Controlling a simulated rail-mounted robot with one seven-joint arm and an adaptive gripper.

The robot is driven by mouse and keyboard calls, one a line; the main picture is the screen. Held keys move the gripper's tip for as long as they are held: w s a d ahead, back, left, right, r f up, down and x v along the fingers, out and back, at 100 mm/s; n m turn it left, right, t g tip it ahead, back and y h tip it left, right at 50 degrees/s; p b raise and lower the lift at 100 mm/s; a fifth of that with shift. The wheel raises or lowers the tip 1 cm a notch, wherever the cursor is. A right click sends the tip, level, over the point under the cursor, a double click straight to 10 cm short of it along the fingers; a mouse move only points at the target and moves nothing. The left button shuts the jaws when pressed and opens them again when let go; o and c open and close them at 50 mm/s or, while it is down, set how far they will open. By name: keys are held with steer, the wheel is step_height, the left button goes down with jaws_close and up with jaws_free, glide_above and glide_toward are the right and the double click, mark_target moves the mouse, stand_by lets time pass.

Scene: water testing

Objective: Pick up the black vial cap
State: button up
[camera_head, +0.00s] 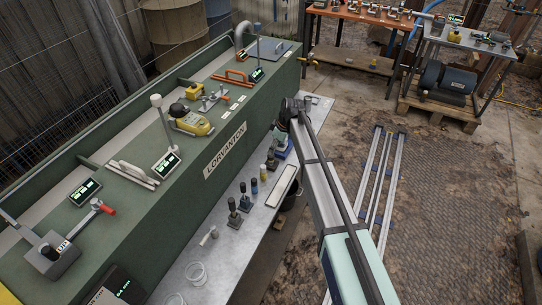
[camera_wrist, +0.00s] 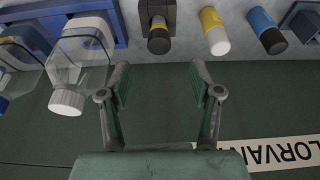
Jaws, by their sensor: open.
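In the wrist view, a dark vial with a yellow band and a black cap (camera_wrist: 158,44) stands in a dark square holder (camera_wrist: 156,12). It lies ahead of the gap between my fingers. Beside it are a yellow vial with a whitish cap (camera_wrist: 213,30) and a blue vial with a black cap (camera_wrist: 273,40). Which black cap the task means I cannot tell. My gripper (camera_wrist: 159,80) is open, with nothing between the fingers and clear of the vials. In the head view the vials stand in a row on the shelf; my arm hides the fingertips.
A clear bottle with a white cap (camera_wrist: 67,102) is near my left finger in the wrist view. The green tank wall with its LORVANTON sign (camera_head: 225,150) borders the grey shelf (camera_head: 215,265). Clear beakers (camera_head: 196,273) and a white tray (camera_head: 282,185) are on the shelf.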

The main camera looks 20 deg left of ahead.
mark_target(271, 157)
steer(key=shift+p+x, duration=0.85)
steer(key=shift+x, duration=2.15)
steer(key=shift+c, duration=0.3)
steer(key=c, duration=0.7)
steer(key=shift+r, duration=0.1)
steer(key=shift+c, duration=0.2)
